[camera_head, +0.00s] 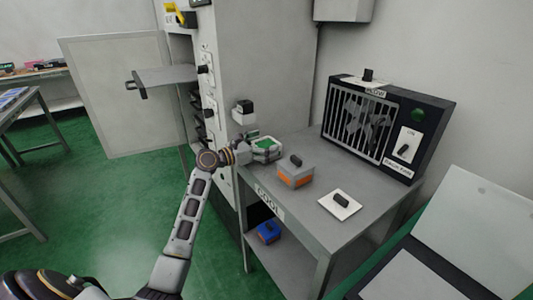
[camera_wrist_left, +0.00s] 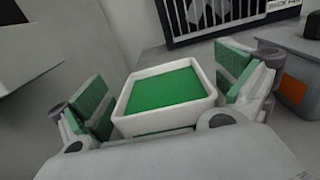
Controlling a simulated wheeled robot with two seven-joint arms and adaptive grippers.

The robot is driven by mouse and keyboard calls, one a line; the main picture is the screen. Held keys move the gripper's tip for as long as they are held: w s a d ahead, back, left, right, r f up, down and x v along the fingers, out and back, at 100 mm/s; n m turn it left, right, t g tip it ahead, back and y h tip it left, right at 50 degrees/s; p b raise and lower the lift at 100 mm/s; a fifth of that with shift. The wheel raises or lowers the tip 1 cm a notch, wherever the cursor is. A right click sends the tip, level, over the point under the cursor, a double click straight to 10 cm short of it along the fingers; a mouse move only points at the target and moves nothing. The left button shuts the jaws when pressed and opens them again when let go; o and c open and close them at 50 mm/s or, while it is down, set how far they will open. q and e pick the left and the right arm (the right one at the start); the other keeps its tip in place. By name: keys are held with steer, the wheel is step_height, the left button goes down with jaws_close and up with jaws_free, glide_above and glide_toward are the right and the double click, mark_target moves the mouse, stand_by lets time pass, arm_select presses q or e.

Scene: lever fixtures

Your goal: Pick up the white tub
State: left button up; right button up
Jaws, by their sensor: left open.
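The white tub (camera_wrist_left: 126,97) has a white rim and a green inside or top surface. In the left wrist view it sits between the two green-padded fingers of my left gripper (camera_wrist_left: 165,95). A gap shows at the left finger; the right finger is close to the tub's side, and I cannot tell if it touches. In the head view my left gripper (camera_head: 262,148) is at the far left end of the grey table, around the tub (camera_head: 265,143), which is small and partly hidden there. My right gripper is not in view.
An orange-and-grey box (camera_head: 295,173) stands on the table (camera_head: 305,205) just right of the gripper. A white plate with a black knob (camera_head: 340,203) lies nearer the front. A black fan unit (camera_head: 380,130) stands behind. A grey cabinet (camera_head: 265,70) rises at the left. A blue box (camera_head: 269,232) is on the lower shelf.

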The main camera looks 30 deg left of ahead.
arm_select(q)
steer(key=shift+w+d, duration=0.1)
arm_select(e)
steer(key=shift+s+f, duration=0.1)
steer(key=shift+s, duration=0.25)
arm_select(q)
steer(key=c, duration=1.2)
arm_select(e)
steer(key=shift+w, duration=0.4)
arm_select(q)
steer(key=shift+o, duration=0.2)
steer(key=shift+r, duration=0.1)
steer(key=shift+r+p, duration=0.35)
steer(key=shift+r, duration=0.4)
step_height(320, 180, up, 6)
steer(key=shift+r+p, duration=0.1)
steer(key=shift+p, duration=0.95)
steer(key=shift+r+p, duration=0.35)
steer(key=shift+r, duration=0.75)
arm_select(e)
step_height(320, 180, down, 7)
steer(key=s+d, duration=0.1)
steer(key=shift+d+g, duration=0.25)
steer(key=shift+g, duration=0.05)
